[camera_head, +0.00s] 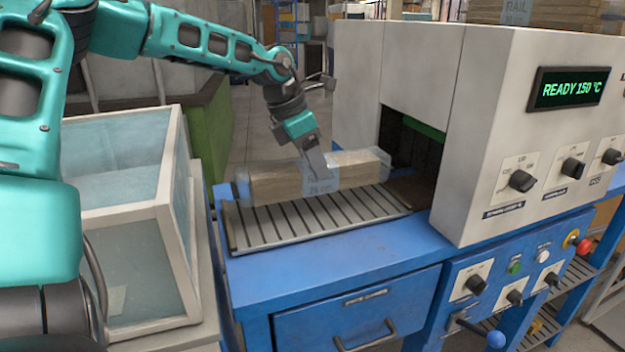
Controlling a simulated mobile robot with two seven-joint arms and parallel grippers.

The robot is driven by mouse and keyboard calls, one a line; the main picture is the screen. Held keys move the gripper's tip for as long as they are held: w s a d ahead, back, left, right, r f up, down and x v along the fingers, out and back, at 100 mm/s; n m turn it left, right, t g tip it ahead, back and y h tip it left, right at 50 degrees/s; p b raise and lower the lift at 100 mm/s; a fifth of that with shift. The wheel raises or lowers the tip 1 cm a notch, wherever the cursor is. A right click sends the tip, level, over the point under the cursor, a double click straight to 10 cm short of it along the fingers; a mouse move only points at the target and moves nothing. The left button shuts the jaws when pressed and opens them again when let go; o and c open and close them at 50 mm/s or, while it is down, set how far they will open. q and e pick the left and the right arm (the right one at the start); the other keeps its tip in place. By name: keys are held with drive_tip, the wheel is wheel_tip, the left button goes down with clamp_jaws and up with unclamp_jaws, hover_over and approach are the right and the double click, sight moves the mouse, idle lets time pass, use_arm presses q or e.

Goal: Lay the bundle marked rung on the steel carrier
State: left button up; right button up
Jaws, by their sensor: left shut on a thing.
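A long wood bundle (270,183) in clear wrap lies lengthwise at the back of the slatted steel carrier (285,228). Its pale label (320,180) is too small to read fully. My left gripper (316,170) reaches down from above and is shut on the bundle near its middle. The bundle is about level; I cannot tell whether it touches the slats or hangs just above them. The front slats are bare. My right gripper is not in view.
The carrier sits on a blue bench (320,262) before the dark opening (415,150) of a grey machine (400,65) reading "READY 150 °C". A clear-walled box (120,215) stands close on the left. Another bundle, marked RAIL (517,12), is at the upper right.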

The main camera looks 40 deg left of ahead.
sight(307, 164)
use_arm(q)
drive_tip(key=shift+f, duration=2)
drive_tip(key=shift+f+b, duration=0.15)
drive_tip(key=shift+b, duration=0.3)
drive_tip(key=o, duration=1.4)
drive_tip(key=shift+r+p, duration=0.3)
drive_tip(key=shift+p, duration=0.05)
drive_tip(key=p+v, duration=0.1)
drive_tip(key=v, duration=1)
drive_tip(key=shift+s+a+r, duration=0.15)
drive_tip(key=shift+s+r, duration=0.05)
drive_tip(key=shift+r, duration=0.05)
